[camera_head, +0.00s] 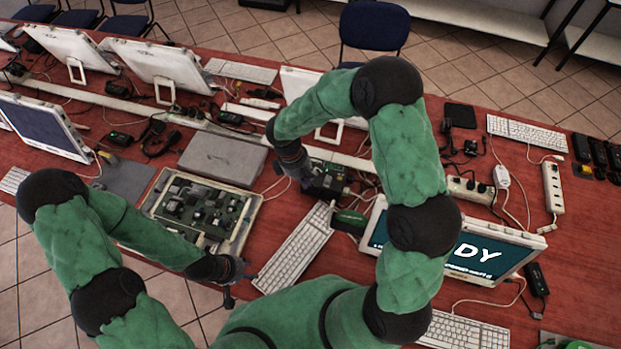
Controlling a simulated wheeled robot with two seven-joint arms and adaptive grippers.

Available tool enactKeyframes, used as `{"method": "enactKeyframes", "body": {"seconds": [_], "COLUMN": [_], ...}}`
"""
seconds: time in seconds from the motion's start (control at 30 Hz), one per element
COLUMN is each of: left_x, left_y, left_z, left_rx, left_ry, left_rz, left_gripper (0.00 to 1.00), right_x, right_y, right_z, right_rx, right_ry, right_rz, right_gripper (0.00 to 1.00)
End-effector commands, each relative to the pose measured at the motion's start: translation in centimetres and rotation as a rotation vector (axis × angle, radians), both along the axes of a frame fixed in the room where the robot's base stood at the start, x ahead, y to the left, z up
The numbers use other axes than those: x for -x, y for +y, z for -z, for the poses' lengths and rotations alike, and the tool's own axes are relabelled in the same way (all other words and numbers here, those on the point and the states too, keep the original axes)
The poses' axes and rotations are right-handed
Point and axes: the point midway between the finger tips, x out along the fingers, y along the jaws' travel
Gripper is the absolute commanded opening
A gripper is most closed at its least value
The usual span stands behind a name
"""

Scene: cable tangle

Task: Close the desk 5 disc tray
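I cannot clearly make out a disc tray or a desk 5 label. A grey flat box (222,158) lies on the red table, and an open case with a green circuit board (200,212) is in front of it. My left gripper (236,287) is at the table's front edge, right of the open case, its fingers small and dark. My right gripper (320,182) is over dark gear behind the white keyboard (294,248); its fingers blend with that gear. A dark green flat piece (350,221) sits beside the lit monitor (475,252), partly hidden by my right arm.
Several white monitors (165,65) stand along the left and back. Power strips (552,188), adapters and loose cables clutter the table (590,245). A blue chair (374,27) stands behind it. Bare red table shows at the right.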

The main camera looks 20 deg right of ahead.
Motion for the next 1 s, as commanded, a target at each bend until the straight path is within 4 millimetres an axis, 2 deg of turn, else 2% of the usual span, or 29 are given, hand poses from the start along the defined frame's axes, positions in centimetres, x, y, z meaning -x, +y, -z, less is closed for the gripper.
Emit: {"method": "enactKeyframes", "body": {"seconds": [0.5,0.73,1.0], "left_x": [0.0,-0.1,0.0], "left_y": [0.0,0.0,0.0], "left_z": [-0.4,-1.3,-1.4], "left_rx": [0.0,0.0,0.0], "left_ry": [-0.001,-0.001,-0.001], "left_rz": [0.0,0.0,0.0], "left_gripper": [0.4,0.4,0.4], "right_x": [1.5,3.3,3.8], "right_y": [-1.8,-4.3,-4.9], "right_z": [9.0,8.6,8.7], "right_rx": [-0.003,-0.002,-0.003], "right_ry": [0.004,0.001,0.001], "right_rz": [0.003,0.005,0.003], "right_gripper": [0.0,0.0,0.0]}}
